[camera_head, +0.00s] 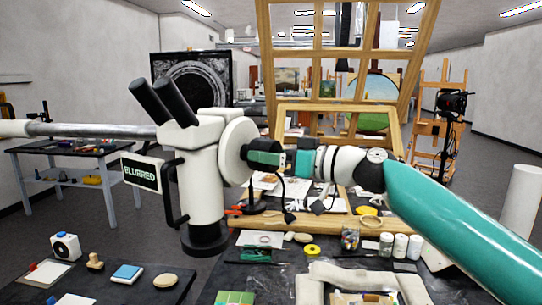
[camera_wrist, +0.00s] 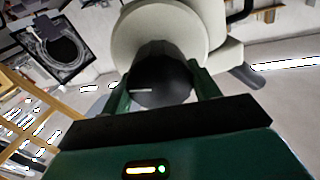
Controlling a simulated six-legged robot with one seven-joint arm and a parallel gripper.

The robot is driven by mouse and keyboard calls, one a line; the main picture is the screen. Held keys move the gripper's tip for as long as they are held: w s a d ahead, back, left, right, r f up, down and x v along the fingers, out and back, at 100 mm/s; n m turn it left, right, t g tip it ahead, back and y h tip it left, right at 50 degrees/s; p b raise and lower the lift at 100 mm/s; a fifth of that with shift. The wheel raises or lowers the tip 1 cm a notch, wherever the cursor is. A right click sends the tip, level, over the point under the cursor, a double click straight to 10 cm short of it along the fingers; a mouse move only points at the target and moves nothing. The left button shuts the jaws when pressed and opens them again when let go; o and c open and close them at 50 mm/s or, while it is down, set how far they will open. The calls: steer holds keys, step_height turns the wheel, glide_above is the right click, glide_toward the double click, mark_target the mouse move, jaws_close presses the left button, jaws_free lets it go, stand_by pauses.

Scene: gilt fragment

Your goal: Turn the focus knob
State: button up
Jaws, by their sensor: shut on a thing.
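A cream microscope (camera_head: 205,175) with two black eyepieces hangs at the left of centre in the head view. A pale round disc (camera_head: 232,135) on its side carries the black focus knob (camera_wrist: 160,78), which fills the middle of the wrist view. The knob has a thin white mark on it. My gripper (camera_head: 250,154) reaches in from the right. Its green fingers lie on either side of the knob and are shut on it, also in the wrist view (camera_wrist: 162,90). A sign (camera_head: 141,173) beside the microscope reads "BLURRED". In the head view my fingers partly hide the knob.
A dark table (camera_head: 258,279) below holds jars (camera_head: 400,245), a yellow tape roll (camera_head: 312,250), papers and tools. A dark left table (camera_head: 130,290) holds small items. A wooden frame (camera_head: 268,70) and easels stand behind. A metal arm (camera_head: 90,130) extends left from the microscope.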

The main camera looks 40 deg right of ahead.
steer(key=shift+m, duration=2.5)
steer(key=shift+f, duration=0.1)
steer(key=o, duration=1)
steer(key=v, duration=1.4)
steer(key=shift+w, duration=0.1)
